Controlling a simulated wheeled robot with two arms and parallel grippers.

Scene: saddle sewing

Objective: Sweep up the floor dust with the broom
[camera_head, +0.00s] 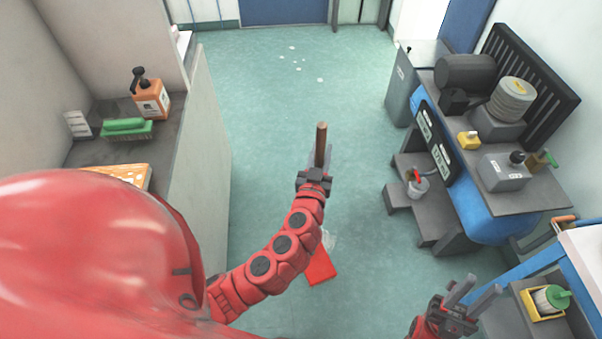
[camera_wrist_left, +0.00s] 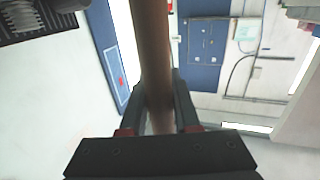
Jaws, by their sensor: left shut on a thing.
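The broom's brown handle (camera_head: 321,140) stands nearly upright in my left gripper (camera_head: 318,165), above the middle of the floor. In the left wrist view the handle (camera_wrist_left: 153,50) runs between the two fingers of the left gripper (camera_wrist_left: 160,112), which is shut on it. A red flat piece (camera_head: 320,266) with a pale part shows low beside the left forearm; I cannot tell whether it is the broom's head. White dust specks (camera_head: 303,59) lie on the far floor, well away from the left gripper. My right gripper (camera_head: 474,294) is open and empty at the lower right.
A grey counter (camera_head: 95,158) with an orange bottle (camera_head: 151,95) and a green brush (camera_head: 124,127) stands on the left. A dark workbench (camera_head: 537,197) with machines and a grey step (camera_head: 436,222) stands on the right.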

